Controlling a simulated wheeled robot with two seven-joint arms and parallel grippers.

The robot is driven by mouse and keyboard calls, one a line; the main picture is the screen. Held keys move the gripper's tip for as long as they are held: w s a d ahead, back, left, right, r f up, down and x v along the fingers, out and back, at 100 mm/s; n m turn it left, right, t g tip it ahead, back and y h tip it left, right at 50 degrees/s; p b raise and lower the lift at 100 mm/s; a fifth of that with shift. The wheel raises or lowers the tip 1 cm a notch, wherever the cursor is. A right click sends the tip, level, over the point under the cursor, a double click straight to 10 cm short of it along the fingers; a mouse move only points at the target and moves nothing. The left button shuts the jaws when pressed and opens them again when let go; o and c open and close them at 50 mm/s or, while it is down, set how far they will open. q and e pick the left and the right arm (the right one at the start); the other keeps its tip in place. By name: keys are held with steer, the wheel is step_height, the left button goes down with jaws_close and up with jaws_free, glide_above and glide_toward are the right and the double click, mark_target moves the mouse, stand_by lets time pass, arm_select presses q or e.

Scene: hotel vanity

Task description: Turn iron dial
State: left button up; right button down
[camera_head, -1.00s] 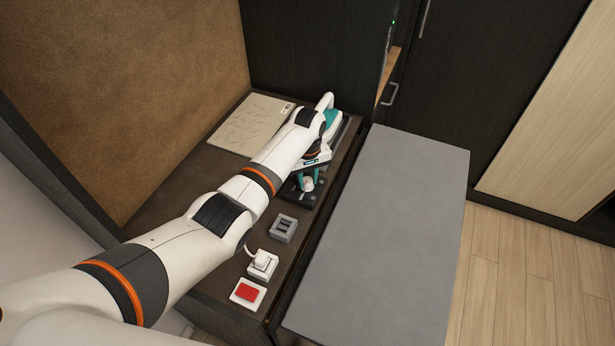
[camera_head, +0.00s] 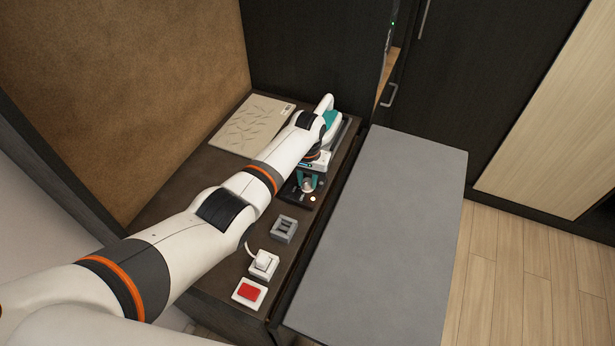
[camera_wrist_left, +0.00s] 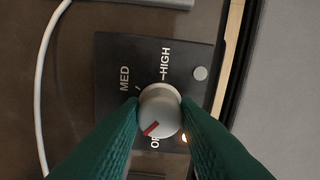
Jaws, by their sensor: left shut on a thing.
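The iron dial (camera_wrist_left: 160,93) is a round grey knob with a red mark on a black panel (camera_wrist_left: 108,70). MED and HIGH are printed on the panel; a third label starting with O is partly hidden. The red mark points toward the lower left, close to that label. My left gripper (camera_wrist_left: 160,110) has its green fingers on both sides of the knob, shut on it. In the head view, the left gripper (camera_head: 308,183) is over the panel (camera_head: 296,197), beside a glowing amber light (camera_head: 312,198). My right gripper is not in view.
A teal and white iron (camera_head: 331,118) is behind my forearm. A grey socket block (camera_head: 284,229), a white plug (camera_head: 263,262) and a red switch (camera_head: 249,292) are nearer on the dark counter. A patterned pale board (camera_head: 250,124) lies at the back. The grey surface (camera_head: 385,220) is clear.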

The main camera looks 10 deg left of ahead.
arm_select(q)
steer(key=m, duration=0.2)
steer(key=shift+m, duration=0.4)
steer(key=m, duration=1.1)
steer(key=shift+m, duration=0.4)
steer(key=m, duration=0.3)
steer(key=shift+m, duration=0.3)
steer(key=m, duration=0.3)
steer(key=shift+m+b, duration=0.3)
steer(key=shift+b, duration=0.05)
steer(key=m+b, duration=0.1)
steer(key=m, duration=0.5)
steer(key=shift+r, duration=0.1)
steer(key=shift+m, duration=0.3)
